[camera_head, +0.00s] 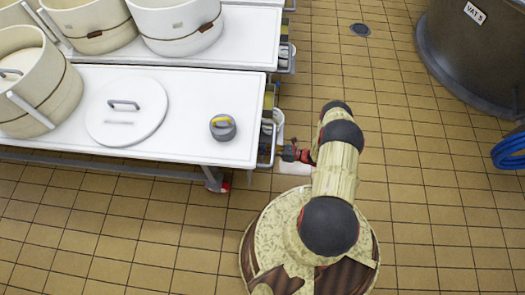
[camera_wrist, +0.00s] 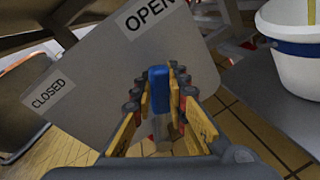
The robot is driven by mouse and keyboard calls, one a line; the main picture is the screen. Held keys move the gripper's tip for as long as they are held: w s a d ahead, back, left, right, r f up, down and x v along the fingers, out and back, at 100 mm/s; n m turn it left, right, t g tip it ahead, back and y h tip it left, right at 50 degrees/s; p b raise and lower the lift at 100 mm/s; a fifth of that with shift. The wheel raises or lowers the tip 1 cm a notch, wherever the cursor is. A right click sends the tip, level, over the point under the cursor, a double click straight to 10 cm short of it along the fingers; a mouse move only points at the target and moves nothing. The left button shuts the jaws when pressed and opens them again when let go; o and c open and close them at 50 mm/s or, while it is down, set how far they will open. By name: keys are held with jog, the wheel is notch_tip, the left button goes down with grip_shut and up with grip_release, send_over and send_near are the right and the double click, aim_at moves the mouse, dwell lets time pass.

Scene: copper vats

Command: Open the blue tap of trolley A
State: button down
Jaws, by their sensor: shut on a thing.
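The blue tap handle (camera_wrist: 158,76) stands between the fingers of my gripper (camera_wrist: 159,92) in the wrist view, and the fingers are shut on it. Behind it is a grey plate (camera_wrist: 105,75) with an OPEN label (camera_wrist: 148,14) at the top and a CLOSED label (camera_wrist: 48,91) at the left. The handle is nearer the OPEN label. In the head view my gripper (camera_head: 291,152) is at the right end of the near white-topped trolley (camera_head: 185,140); the tap is hidden there. I see no trolley letter.
A white bucket with a blue band (camera_wrist: 290,48) stands close at right in the wrist view. The trolley top holds a round lid (camera_head: 127,125), a grey knob-like object (camera_head: 223,128) and a cream tub (camera_head: 45,90). Vat 5 (camera_head: 465,60) stands at right; tiled floor between is clear.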

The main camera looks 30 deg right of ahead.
jog(key=shift+w+d+f+m, duration=0.2)
jog(key=shift+w+f+m, duration=0.05)
jog(key=shift+m, duration=0.15)
jog(key=c, duration=1.8)
grip_release()
jog(key=shift+o, duration=0.2)
jog(key=v, duration=1.2)
jog(key=shift+r, duration=0.1)
